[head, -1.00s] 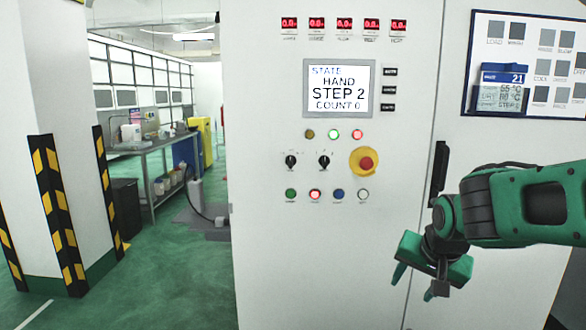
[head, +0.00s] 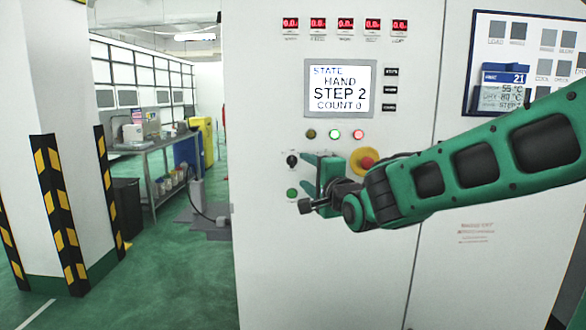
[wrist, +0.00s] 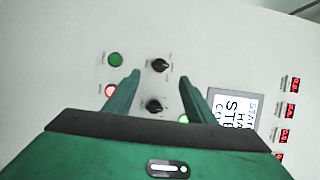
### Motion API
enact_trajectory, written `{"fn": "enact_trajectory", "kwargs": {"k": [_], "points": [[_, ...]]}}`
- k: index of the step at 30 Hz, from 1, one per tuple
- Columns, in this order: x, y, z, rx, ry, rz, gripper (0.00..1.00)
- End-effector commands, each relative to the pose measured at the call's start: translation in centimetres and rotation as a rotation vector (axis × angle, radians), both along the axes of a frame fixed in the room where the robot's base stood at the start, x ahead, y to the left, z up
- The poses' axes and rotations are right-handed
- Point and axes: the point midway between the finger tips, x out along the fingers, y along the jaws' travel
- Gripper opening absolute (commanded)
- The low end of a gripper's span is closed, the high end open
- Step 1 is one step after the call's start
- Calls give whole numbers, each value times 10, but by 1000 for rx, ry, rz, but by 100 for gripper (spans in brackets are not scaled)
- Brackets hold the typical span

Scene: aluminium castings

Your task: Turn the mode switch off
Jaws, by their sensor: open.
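Two black rotary switches sit on the white cabinet front; their labels are too small to read, so I cannot tell which is the mode switch. The left rotary switch (head: 291,160) shows in the head view, and in the wrist view (wrist: 160,65) it lies just beyond and between my fingertips. The right rotary switch (wrist: 153,105) shows in the wrist view between the fingers, nearer the palm; my gripper hides it in the head view. My gripper (wrist: 160,76) is open and empty in front of the panel. The display (head: 339,88) reads STATE HAND STEP 2 COUNT 0.
A red emergency button (head: 364,159) on a yellow base is partly behind my arm. A green button (head: 291,193) is below the left switch. Lit green (head: 334,134) and red (head: 358,134) lamps sit above.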

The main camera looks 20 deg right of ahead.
Motion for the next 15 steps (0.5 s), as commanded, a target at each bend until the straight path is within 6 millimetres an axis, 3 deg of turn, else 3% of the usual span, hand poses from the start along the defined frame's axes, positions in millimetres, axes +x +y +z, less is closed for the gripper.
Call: {"fn": "enact_trajectory", "kwargs": {"k": [9, 15], "points": [[54, 4, -2, -2, 3, -1, 50], [79, 5, -1, -2, 4, -2, 50]]}}
